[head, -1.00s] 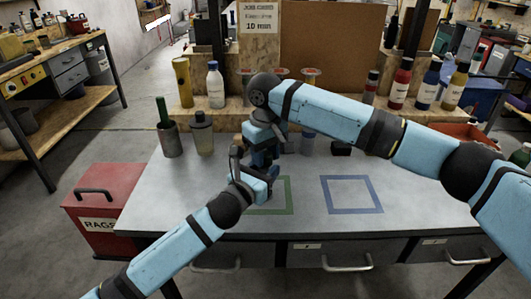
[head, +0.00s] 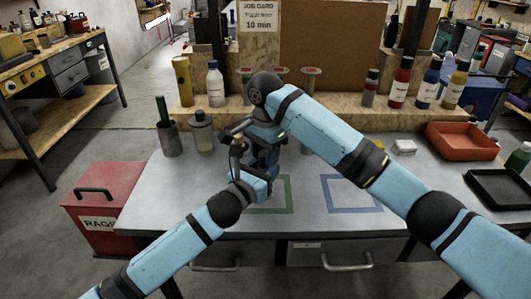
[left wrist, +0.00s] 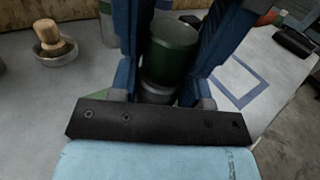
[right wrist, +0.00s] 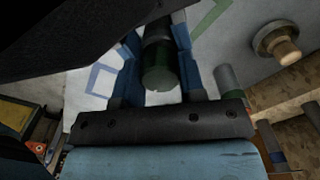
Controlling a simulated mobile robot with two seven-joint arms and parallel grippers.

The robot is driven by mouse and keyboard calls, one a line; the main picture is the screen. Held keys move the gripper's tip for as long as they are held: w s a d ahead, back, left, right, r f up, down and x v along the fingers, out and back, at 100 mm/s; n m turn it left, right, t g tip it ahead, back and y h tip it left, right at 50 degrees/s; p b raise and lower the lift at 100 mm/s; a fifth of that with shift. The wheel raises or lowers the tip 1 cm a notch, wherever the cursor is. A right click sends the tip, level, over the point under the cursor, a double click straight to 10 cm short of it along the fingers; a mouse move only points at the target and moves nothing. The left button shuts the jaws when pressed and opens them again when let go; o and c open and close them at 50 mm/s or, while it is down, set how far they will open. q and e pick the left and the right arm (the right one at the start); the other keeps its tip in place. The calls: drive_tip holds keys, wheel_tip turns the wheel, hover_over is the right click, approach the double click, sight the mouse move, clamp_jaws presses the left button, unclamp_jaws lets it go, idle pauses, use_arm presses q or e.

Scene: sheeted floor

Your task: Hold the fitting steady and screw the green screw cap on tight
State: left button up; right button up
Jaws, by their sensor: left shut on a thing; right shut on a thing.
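My two grippers meet over the table near the green outlined square, my left gripper (head: 262,178) below and my right gripper (head: 265,150) above it. In the left wrist view the blue fingers of my left gripper stand on both sides of a dark green cylinder (left wrist: 170,50) with a grey part (left wrist: 158,94) at its near end; this looks like the fitting. In the right wrist view the fingers of my right gripper close around a dark cylinder with a green end (right wrist: 160,76), which looks like the screw cap. The join between cap and fitting is hidden.
The green square (head: 284,208) and blue square (head: 351,208) are marked on the table. A red tray (head: 460,155) and a black tray (head: 500,201) stand at the right. Bottles and a cup (head: 170,142) stand at the back left. A red rag bin (head: 103,215) is beside the table.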

drive_tip(key=m, duration=0.3)
drive_tip(key=shift+r, duration=0.1)
drive_tip(key=o, duration=1)
drive_tip(key=shift+c, duration=0.6)
